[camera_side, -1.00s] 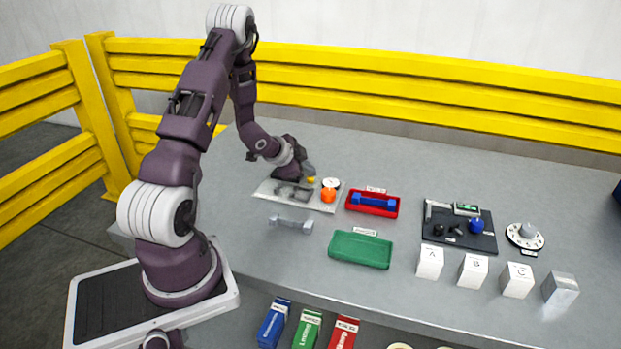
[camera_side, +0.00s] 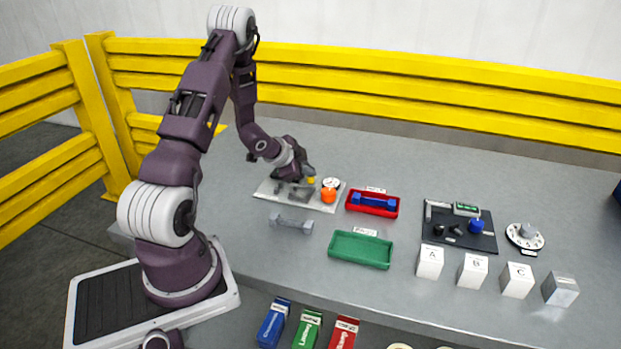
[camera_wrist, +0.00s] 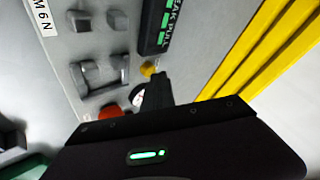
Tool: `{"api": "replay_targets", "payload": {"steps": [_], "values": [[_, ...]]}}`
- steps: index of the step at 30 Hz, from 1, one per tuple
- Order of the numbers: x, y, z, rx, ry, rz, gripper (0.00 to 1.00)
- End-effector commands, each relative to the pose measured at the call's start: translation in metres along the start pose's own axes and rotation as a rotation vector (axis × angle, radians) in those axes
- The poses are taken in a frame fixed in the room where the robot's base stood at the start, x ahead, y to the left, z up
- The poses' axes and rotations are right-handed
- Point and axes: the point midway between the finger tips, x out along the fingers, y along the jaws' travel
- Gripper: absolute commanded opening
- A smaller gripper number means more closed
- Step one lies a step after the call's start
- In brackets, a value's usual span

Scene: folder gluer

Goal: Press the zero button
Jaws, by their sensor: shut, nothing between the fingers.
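A light panel (camera_side: 268,188) lies on the table at the arm's far end, under my gripper. A small yellow button (camera_wrist: 148,69) is on it; it also shows in the side view (camera_side: 311,180). No zero label is readable, so I cannot confirm which button is zero. My gripper (camera_wrist: 158,80) is shut and empty, its dark fingertips right beside the yellow button in the wrist view. In the side view my gripper (camera_side: 309,170) is just behind the button; contact cannot be told.
The panel also has an orange-red knob (camera_side: 328,195), a round white dial (camera_side: 331,184), grey clamp-like parts (camera_wrist: 100,75) and a dark green-lit display (camera_wrist: 158,25). A red tray (camera_side: 372,211) stands to the right. A yellow rail (camera_side: 400,85) runs behind the table.

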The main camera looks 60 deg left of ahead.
Motion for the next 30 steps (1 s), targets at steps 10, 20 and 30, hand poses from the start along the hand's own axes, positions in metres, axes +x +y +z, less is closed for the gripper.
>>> {"api": "replay_targets", "payload": {"steps": [10,20,30], "values": [[-0.010,-0.007,-0.007,0.000,0.000,0.000,0.00],[-0.019,-0.015,-0.015,0.000,0.002,-0.002,0.00],[-0.042,-0.031,-0.030,-0.001,0.001,-0.001,0.00]]}}
